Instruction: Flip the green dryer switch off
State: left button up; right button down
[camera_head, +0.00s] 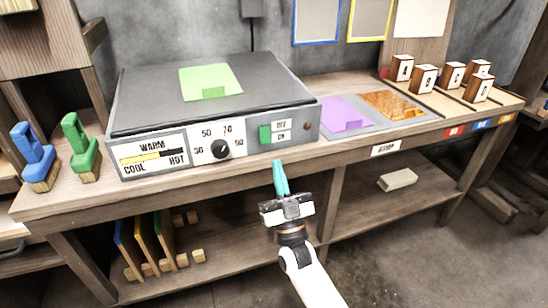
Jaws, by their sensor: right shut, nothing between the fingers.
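The grey dryer (122,126) stands on the wooden bench, with a green sheet (210,81) on its top plate. The green switch (265,135) is on the right of its front panel, beside a label reading OFF above ON. I cannot tell for sure which way the switch is set. My right gripper (279,163) is shut and empty, its teal fingers pointing up just below and slightly right of the switch, apart from it in the picture. My left gripper is not in view.
A black dial (221,148) and a temperature gauge (153,155) sit left of the switch. Several lettered blocks (423,78) stand farther right.

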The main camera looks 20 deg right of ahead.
jog(key=shift+s+f, duration=0.5)
jog(key=shift+s, duration=0.25)
jog(key=shift+s+f, duration=0.45)
jog(key=shift+s, duration=0.3)
jog(key=shift+s+f, duration=0.5)
jog(key=shift+s, duration=0.25)
